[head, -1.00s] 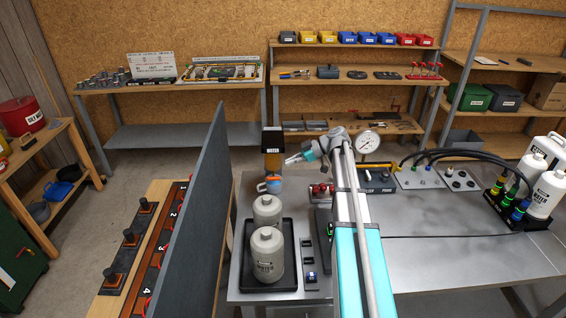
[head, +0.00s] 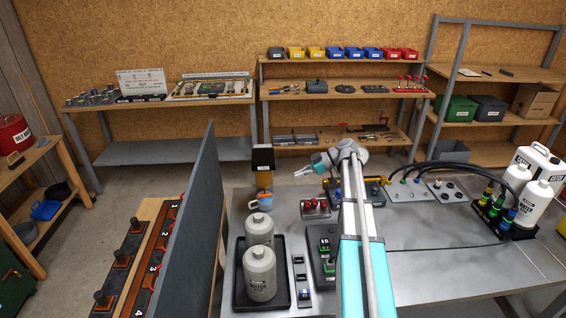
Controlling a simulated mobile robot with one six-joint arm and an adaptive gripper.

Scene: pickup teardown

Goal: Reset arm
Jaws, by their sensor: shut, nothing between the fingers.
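My arm rises from the bottom of the head view over the grey metal bench (head: 420,270). My gripper (head: 299,173) is at its end, pointing left, shut and empty. It hangs in the air near a dark-topped dispenser (head: 263,158) with an amber container below it, apart from it in the picture. A blue-and-orange cup (head: 262,199) stands at that container's foot. My arm hides part of the bench behind it, and the round gauge does not show.
Water bottles (head: 260,272) stand in a black tray at the bench's left. A dark upright panel (head: 190,230) borders that side. Red-knobbed parts (head: 315,207) and a control box (head: 325,260) sit close to my arm. Hoses and white bottles (head: 535,200) are right; the bench's right middle is mostly clear.

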